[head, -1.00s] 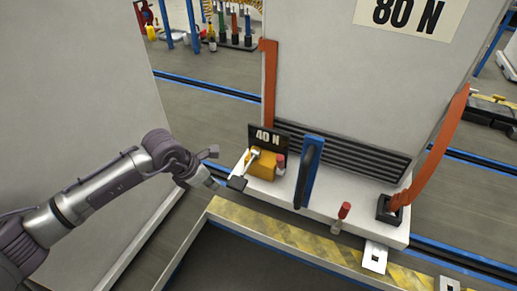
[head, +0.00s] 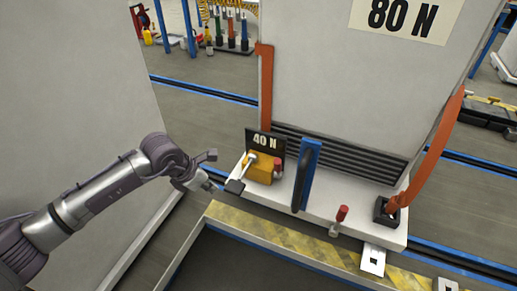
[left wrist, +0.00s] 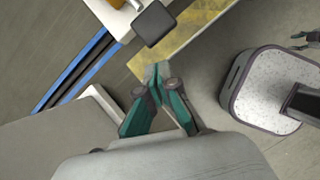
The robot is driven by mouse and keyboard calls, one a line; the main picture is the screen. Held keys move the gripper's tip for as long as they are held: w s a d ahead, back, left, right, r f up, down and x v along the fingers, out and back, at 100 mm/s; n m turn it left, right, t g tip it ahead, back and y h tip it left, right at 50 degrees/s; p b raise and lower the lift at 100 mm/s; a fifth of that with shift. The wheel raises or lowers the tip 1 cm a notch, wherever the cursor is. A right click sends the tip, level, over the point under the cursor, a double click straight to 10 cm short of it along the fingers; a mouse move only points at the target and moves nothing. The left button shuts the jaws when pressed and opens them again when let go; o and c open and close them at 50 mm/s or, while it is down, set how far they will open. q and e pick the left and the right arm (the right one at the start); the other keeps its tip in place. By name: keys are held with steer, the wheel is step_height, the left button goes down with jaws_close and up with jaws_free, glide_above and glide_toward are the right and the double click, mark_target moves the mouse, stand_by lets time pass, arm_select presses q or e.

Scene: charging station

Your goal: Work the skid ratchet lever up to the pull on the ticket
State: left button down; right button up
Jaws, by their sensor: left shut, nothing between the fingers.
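The skid ratchet (head: 258,166) is a yellow-orange block with a red knob, on the white skid (head: 322,212). A pale lever arm (head: 249,162) shows at its left side. The ticket reading 80 N (head: 405,14) is on the tall cabinet, and a dark plate reading 40 N (head: 265,142) stands behind the ratchet. My left gripper (head: 214,188) is shut and empty, just left of the pad and apart from it.
A blue upright bar (head: 307,175) stands right of the ratchet. A red-capped pin (head: 341,214) stands at the skid's front. An orange strap (head: 430,160) runs down to a black buckle (head: 386,211). A yellow-black striped edge (head: 290,236) lies in front. A grey panel (head: 75,90) fills the left.

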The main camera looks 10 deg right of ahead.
mark_target(234, 187)
arm_select(q)
steer(key=shift+g+y, duration=0.6)
steer(key=shift+y, duration=0.3)
steer(key=w+d+r+p, duration=0.1)
steer(key=d+r+p, duration=0.1)
steer(key=w+d+r+p, duration=0.1)
steer(key=d, duration=0.1)
steer(key=shift+w+d, duration=0.1)
steer(key=shift+w, duration=0.25)
steer(key=shift+f, duration=0.1)
steer(key=b+x, duration=0.5)
steer(key=x, duration=0.1)
steer(key=shift+w+d+f, duration=0.1)
steer(key=shift+d+f, duration=0.05)
steer(key=shift+f, duration=0.25)
